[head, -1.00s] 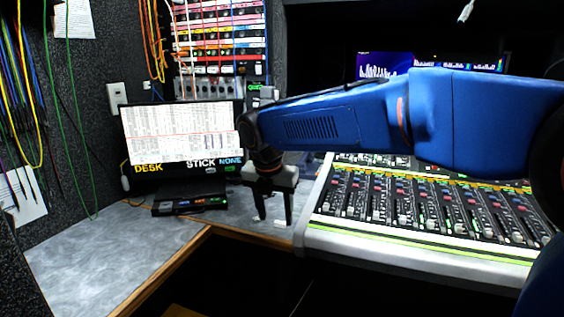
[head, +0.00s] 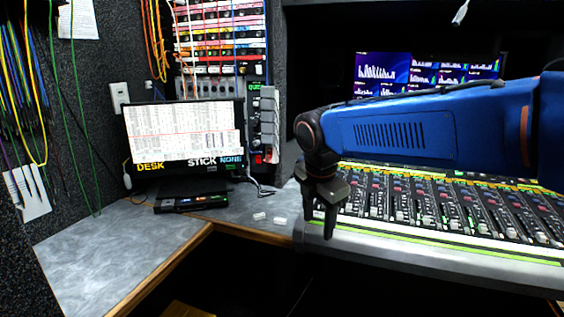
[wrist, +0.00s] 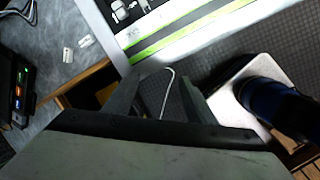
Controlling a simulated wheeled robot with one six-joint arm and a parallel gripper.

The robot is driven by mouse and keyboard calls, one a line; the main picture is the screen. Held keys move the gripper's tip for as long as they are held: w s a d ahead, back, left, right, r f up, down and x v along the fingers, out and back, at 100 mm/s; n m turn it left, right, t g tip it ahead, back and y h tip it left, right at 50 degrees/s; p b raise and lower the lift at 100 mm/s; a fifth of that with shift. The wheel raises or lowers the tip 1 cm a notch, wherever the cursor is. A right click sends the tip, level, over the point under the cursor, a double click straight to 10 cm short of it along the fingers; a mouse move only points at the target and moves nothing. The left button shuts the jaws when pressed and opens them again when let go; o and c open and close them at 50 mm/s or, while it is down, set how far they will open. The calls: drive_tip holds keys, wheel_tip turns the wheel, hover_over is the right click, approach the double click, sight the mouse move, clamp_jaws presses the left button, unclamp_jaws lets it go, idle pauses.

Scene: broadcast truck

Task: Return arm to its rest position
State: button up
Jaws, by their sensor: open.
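My gripper (head: 319,222) hangs from my blue arm in the head view, pointing down in front of the left end of the mixing console (head: 420,238). Its two dark fingers are apart and nothing is between them. In the wrist view my gripper (wrist: 158,100) is open over the dark gap below the console's front edge. My arm stretches in from the right side of the head view, across the console.
Two small white pieces (head: 260,216) lie on the grey desk (head: 110,248), left of my gripper. A monitor (head: 185,135) stands on the desk behind a small black device (head: 190,202). Cables hang on the left wall. Screens (head: 425,75) stand behind the console.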

drive_tip(key=s+d+f+m, duration=0.2)
drive_tip(key=s+d+m, duration=0.8)
drive_tip(key=d+m, duration=0.15)
drive_tip(key=s+d+f+m+t, duration=0.1)
drive_tip(key=s+d+f+m, duration=0.3)
drive_tip(key=s+m, duration=0.2)
drive_tip(key=s+d+f+m, duration=0.4)
drive_tip(key=s+m, duration=0.2)
drive_tip(key=m, duration=0.1)
drive_tip(key=shift+s+d+t+y, duration=0.3)
drive_tip(key=shift+s+t, duration=0.05)
drive_tip(key=shift+t, duration=0.05)
